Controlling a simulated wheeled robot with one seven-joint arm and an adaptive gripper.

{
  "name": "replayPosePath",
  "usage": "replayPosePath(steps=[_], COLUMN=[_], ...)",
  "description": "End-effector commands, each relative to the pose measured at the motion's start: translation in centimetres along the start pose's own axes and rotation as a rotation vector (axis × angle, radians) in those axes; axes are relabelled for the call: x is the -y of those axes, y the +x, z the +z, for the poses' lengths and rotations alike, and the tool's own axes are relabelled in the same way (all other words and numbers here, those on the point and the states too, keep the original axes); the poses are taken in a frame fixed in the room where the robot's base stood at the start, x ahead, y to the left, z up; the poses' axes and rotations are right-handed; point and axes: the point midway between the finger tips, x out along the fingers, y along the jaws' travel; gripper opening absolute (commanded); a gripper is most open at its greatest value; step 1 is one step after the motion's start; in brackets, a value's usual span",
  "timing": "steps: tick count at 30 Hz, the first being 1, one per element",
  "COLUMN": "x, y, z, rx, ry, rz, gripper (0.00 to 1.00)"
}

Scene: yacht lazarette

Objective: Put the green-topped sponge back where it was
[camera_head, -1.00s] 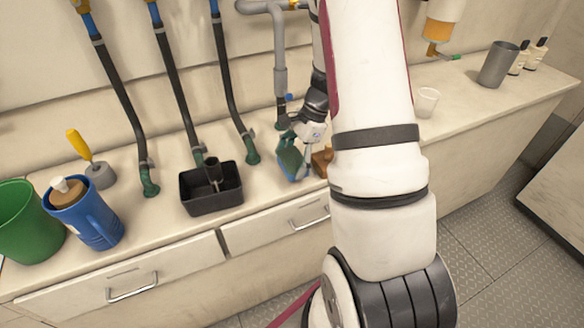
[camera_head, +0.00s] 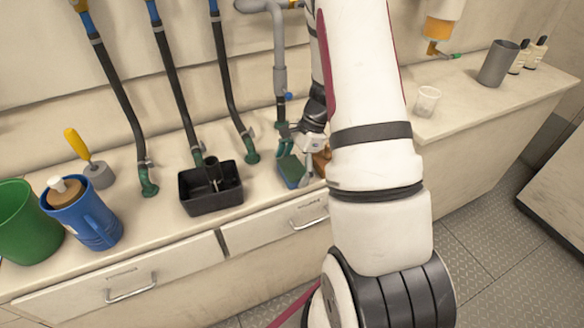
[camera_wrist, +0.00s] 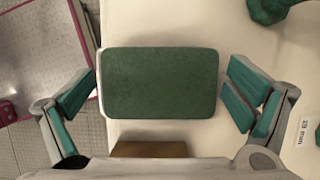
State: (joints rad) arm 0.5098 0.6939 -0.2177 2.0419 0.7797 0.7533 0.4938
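The green-topped sponge (camera_head: 291,170) lies on the pale counter near its front edge, right of the black bin. In the wrist view its green top (camera_wrist: 160,92) faces the camera and looks flat. My gripper (camera_head: 298,148) is above it. In the wrist view my gripper (camera_wrist: 161,78) is open, with one teal-padded finger on each side of the sponge. The left finger is very close to the sponge's edge; I cannot tell whether it touches. A small gap shows at the right finger.
A brown block (camera_wrist: 148,149) sits close beside the sponge. The black bin (camera_head: 211,205) stands to the left, hose ends behind. A blue jug (camera_head: 95,225) and green bucket (camera_head: 28,225) are at far left. A clear cup (camera_head: 427,101) and grey tumbler (camera_head: 498,64) stand right.

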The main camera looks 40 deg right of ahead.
Motion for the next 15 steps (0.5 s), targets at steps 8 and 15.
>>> replayPosePath(steps=[8, 15], x=[0.0, 0.1], y=[-0.2, -3.3], z=[0.1, 0.1], rx=[0.000, -0.002], ry=[0.000, -0.001], rz=[0.000, -0.004], gripper=[0.98, 0.98])
